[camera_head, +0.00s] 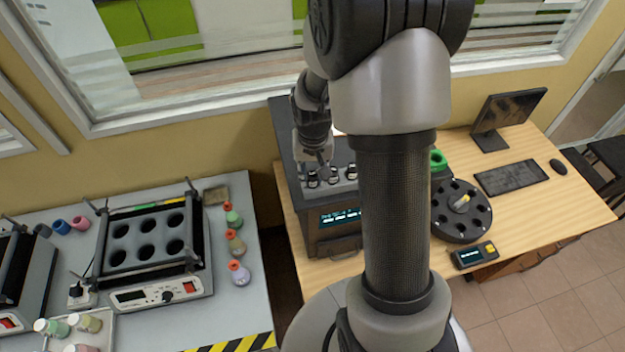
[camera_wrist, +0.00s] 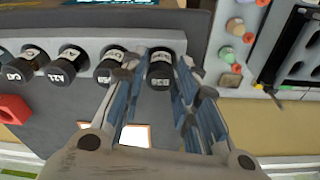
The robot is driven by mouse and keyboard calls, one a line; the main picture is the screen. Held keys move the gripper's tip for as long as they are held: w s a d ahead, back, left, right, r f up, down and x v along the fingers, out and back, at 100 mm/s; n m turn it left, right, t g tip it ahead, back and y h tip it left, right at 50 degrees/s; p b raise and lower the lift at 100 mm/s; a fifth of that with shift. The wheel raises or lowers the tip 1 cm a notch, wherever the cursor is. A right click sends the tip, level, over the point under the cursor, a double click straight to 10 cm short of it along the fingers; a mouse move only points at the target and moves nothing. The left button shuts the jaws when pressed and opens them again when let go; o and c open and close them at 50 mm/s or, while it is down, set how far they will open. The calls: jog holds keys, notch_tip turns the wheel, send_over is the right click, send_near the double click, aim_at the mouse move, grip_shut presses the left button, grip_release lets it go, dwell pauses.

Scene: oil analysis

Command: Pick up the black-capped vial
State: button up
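Several black-capped vials stand upright in a row in a light grey rack on the dark instrument (camera_head: 335,217). In the wrist view, the vial at the right end of the row (camera_wrist: 160,72) lies between the two fingers of my gripper (camera_wrist: 163,80). A narrow gap seems to show on each side of its cap, so the fingers look open around it. The neighbouring vial (camera_wrist: 110,68) is just left of the left finger. Two more caps (camera_wrist: 62,69) are further left. In the head view, my gripper (camera_head: 316,158) points down over the left end of the row.
A grey bench with a heating block (camera_head: 150,240) and colour-capped bottles (camera_head: 236,243) is at left. A round dark carousel (camera_head: 461,212), a keyboard (camera_head: 512,178) and a monitor (camera_head: 508,118) are on the wooden table (camera_head: 560,205) at right. The window wall is behind.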

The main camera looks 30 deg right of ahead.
jog(key=shift+w+f, duration=0.1)
jog(key=shift+f, duration=0.35)
jog(key=shift+c, duration=0.2)
jog(key=c, duration=0.6)
jog(key=shift+r, duration=0.15)
